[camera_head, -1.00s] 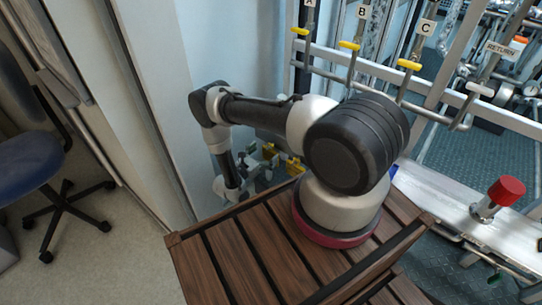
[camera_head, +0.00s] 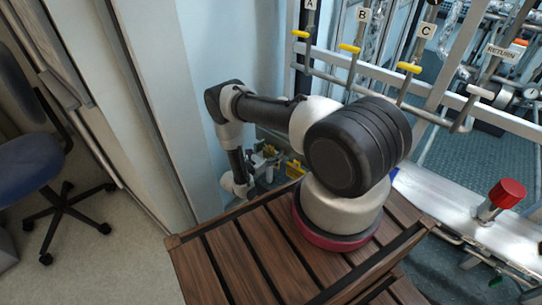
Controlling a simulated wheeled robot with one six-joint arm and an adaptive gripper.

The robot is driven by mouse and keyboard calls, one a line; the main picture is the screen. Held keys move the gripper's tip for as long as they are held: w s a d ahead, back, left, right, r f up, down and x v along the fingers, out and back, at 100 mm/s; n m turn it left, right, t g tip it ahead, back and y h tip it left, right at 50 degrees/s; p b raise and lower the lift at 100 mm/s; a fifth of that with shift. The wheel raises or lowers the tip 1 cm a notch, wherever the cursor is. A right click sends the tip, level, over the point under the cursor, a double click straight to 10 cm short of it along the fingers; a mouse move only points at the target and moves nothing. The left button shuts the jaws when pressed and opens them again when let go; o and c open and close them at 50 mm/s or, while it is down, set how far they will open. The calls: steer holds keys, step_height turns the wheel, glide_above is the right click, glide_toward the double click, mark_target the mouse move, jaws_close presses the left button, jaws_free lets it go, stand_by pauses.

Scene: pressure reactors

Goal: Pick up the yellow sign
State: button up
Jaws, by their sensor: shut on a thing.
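My arm reaches left and down behind the wooden slatted top, and my gripper (camera_head: 263,162) is small and partly hidden beyond the top's back edge. Yellow patches show right at it; the larger one (camera_head: 295,169), by the slats' back edge, looks like part of the yellow sign. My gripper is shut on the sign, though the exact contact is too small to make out. The sign's lower part is hidden by the wooden top and my arm.
The wooden slatted top (camera_head: 235,262) fills the lower middle. A metal rail with yellow handles (camera_head: 349,48) and labels A, B, C stands behind. A red knob (camera_head: 507,193) is at right. A blue chair (camera_head: 28,166) and open floor (camera_head: 95,270) are at left.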

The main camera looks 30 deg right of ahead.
steer(key=shift+r, duration=0.1)
steer(key=shift+r, duration=0.25)
steer(key=v, duration=1.8)
steer(key=shift+r, duration=0.45)
